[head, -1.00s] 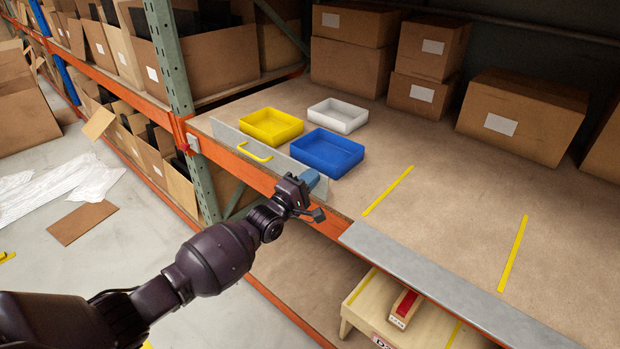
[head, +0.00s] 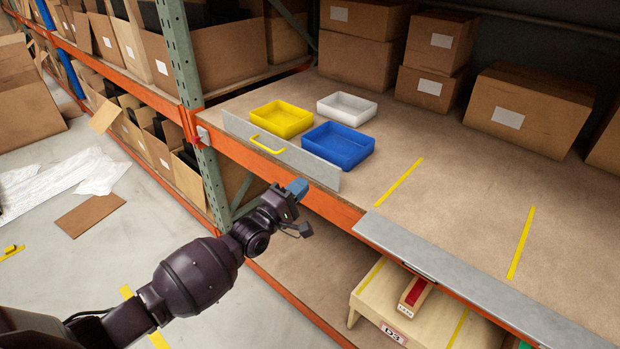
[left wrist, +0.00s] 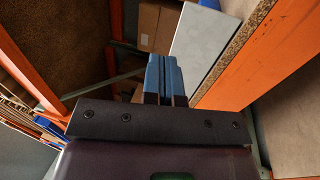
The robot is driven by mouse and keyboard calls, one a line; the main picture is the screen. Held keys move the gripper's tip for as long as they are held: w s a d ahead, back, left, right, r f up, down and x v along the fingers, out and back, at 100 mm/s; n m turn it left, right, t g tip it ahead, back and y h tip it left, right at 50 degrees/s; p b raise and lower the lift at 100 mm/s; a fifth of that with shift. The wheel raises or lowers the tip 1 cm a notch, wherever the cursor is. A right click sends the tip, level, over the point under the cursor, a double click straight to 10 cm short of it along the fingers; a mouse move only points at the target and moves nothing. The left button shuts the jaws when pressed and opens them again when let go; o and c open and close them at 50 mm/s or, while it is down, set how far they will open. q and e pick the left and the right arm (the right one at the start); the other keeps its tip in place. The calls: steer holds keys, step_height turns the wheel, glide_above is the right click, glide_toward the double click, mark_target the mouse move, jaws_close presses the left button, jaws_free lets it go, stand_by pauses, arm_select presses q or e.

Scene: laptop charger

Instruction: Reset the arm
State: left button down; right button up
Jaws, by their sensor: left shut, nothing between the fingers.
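My left arm comes in from the lower left in the head view. Its gripper (head: 297,189) is in front of the shelf's orange front beam, below the grey panel with the yellow handle. In the left wrist view the two blue fingers (left wrist: 164,78) are together with nothing between them. My right gripper is in neither view.
The shelf holds a yellow bin (head: 282,119), a white bin (head: 347,107) and a blue bin (head: 338,147) behind the upright grey panel (head: 232,124). Cardboard boxes (head: 525,110) stand at the back. A wooden stand (head: 425,322) is on the lower level. The orange beam (head: 330,208) is close to the gripper.

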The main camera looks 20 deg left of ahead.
arm_select(q)
steer(key=s+a+f+m+g+y, duration=0.2)
steer(key=s+f+m, duration=0.2)
steer(key=s, duration=0.6)
steer(key=s+a+f+m+g+y, duration=0.1)
steer(key=s+f+m+g+y, duration=0.2)
steer(key=s+f+m, duration=0.2)
steer(key=s+a+f+m+g+y, duration=0.2)
steer(key=s+f+m, duration=0.3)
steer(key=s+f, duration=0.4)
steer(key=s+y, duration=0.1)
steer(key=s, duration=0.5)
steer(key=shift+a+f+g, duration=0.2)
steer(key=shift+a+g, duration=0.1)
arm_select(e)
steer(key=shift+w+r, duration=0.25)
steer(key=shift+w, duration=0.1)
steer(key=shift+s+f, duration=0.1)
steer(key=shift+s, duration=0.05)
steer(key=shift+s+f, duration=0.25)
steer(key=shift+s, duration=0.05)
